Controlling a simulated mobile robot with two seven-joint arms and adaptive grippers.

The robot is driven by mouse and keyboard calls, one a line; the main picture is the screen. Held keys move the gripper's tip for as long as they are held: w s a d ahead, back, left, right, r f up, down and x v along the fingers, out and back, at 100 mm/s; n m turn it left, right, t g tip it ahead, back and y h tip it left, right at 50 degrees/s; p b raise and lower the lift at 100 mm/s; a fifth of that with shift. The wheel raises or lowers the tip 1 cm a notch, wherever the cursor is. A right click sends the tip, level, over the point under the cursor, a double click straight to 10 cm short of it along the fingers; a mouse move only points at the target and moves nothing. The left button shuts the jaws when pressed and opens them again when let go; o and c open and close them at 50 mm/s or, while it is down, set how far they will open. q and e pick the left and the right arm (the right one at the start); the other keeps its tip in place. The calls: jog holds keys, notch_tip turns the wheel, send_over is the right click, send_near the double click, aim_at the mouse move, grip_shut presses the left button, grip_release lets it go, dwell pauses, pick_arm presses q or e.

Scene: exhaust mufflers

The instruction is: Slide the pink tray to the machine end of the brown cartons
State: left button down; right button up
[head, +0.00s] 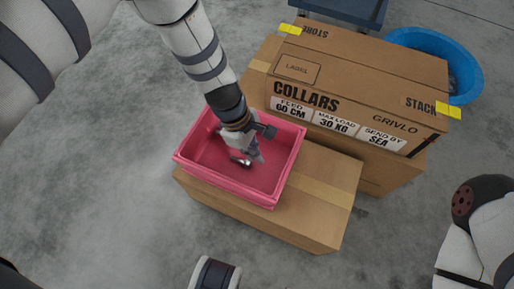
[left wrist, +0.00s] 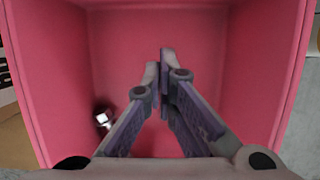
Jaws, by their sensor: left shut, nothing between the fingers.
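The pink tray (head: 200,165) sits on top of the near brown carton (head: 300,220), toward its left end. The tray also fills most of the left wrist view (left wrist: 130,35). My left gripper (head: 250,160) is down inside the tray, shut and empty, with its fingertips together in the left wrist view (left wrist: 162,75). A small shiny metal piece (left wrist: 103,118) lies in the tray, left of the fingers. It is partly hidden by the gripper in the head view. My right gripper is not in view.
A larger brown carton (head: 400,85) marked COLLARS stands behind the tray, with yellow tags on top. A blue tub (head: 470,70) is at the back right and a dark blue cart (head: 345,10) at the top. Grey floor (head: 100,200) is clear at left.

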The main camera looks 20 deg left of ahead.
aim_at(277, 176)
pick_arm(q)
jog(key=b+x, duration=0.1)
jog(key=x, duration=0.4)
jog(key=shift+s+d+f+b, duration=0.1)
jog(key=shift+d+f+b, duration=0.15)
jog(key=shift+b, duration=0.1)
jog(key=shift+d+r, duration=0.2)
jog(key=shift+d, duration=1)
jog(key=shift+s+d, duration=0.1)
jog(key=shift+d, duration=0.35)
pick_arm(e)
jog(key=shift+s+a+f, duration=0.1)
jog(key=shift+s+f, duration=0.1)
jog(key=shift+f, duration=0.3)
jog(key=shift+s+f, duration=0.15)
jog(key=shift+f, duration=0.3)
